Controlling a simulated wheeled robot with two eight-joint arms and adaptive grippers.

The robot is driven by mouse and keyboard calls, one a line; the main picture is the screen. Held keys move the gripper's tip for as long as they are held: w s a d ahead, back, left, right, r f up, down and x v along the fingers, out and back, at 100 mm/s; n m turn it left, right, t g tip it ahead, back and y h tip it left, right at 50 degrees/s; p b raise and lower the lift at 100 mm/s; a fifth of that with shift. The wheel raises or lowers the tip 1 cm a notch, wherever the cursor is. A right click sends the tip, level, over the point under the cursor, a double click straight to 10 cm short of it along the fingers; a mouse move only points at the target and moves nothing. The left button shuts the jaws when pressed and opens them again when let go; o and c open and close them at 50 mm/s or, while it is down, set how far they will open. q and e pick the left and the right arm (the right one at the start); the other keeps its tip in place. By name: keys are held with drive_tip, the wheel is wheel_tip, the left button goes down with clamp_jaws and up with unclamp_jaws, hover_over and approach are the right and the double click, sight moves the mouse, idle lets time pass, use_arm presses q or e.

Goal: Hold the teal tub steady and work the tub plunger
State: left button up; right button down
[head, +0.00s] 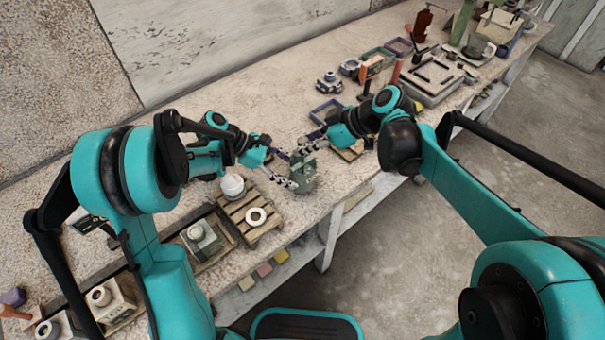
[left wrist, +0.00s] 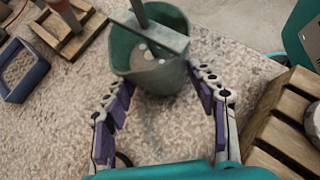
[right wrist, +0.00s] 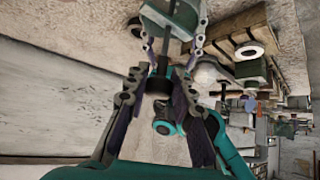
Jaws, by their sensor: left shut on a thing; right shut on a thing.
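The teal tub (head: 304,177) stands near the front edge of the bench in the head view. In the left wrist view the tub (left wrist: 150,72) is open at the top, with a flat bar across its mouth and pale round shapes inside. My left gripper (head: 287,181) is shut on the tub, one finger on each side. The tub plunger's dark rod (left wrist: 139,12) rises from the tub. My right gripper (head: 304,147) is above the tub, shut on the plunger. In the right wrist view the rod (right wrist: 166,45) runs from between the fingers to the tub (right wrist: 160,17).
A blue tray (head: 326,110) lies beyond. Bare bench (head: 345,183) shows right of the tub.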

sight(305, 163)
drive_tip(key=shift+f, duration=2.05)
drive_tip(key=shift+r, duration=2.1)
drive_tip(key=shift+f, duration=2.05)
